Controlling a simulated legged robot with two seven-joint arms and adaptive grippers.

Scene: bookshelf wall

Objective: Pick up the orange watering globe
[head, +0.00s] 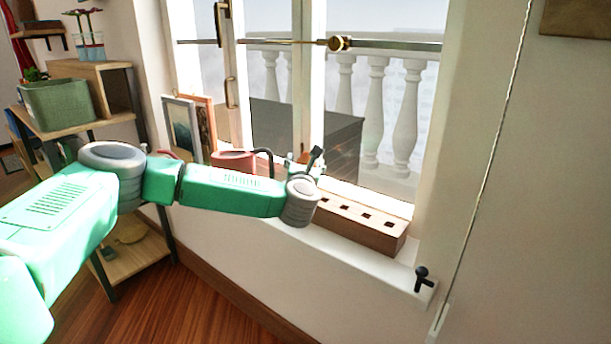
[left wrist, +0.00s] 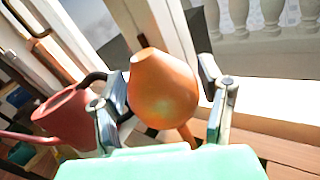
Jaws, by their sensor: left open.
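The orange watering globe (left wrist: 165,85) shows large in the left wrist view, with its rounded bulb up and a narrow stem running down behind the gripper. My left gripper (left wrist: 162,98) is open, with one finger on each side of the bulb. A gap shows on the right side; on the left I cannot tell whether the finger touches. In the head view my left gripper (head: 312,160) is over the windowsill, and only a small orange bit of the globe (head: 303,158) shows beside it. My right gripper is in neither view.
A wooden block with square holes (head: 385,232) lies along the windowsill. A red watering can (head: 233,160) stands left of the gripper, close to the left finger; it also shows in the left wrist view (left wrist: 66,118). Picture frames (head: 182,130) lean behind it. Window glass is behind.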

